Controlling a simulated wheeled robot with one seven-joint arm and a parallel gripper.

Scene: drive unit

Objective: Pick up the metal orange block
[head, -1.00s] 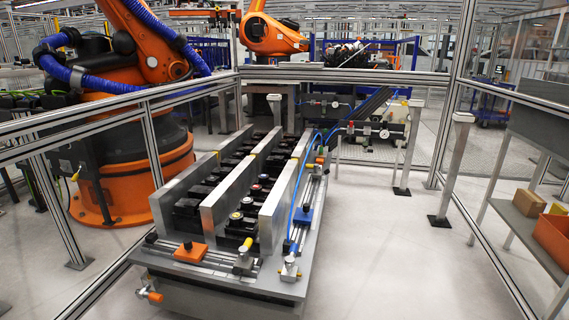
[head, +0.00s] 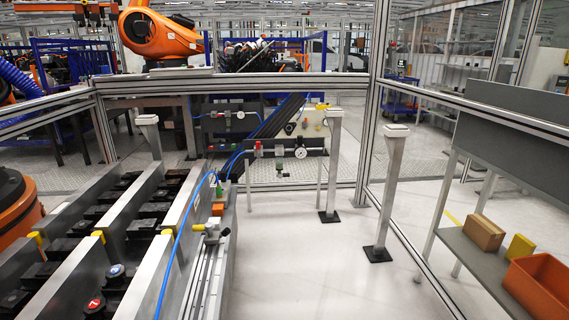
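A small orange block (head: 217,209) sits on the right-hand rail of the metal fixture (head: 207,290), just behind a silver clamp with a yellow part (head: 211,232). I cannot tell whether it is the metal orange block of the task. The larger orange block seen earlier at the fixture's front edge is outside the current view. My gripper is not in view.
Clear floor (head: 300,270) lies right of the fixture. Metal posts (head: 332,165) and (head: 391,190) stand there. A grey shelf (head: 470,255) at the right holds a cardboard box (head: 483,232), a yellow box (head: 520,247) and an orange bin (head: 540,285). A fence rail (head: 240,84) crosses behind.

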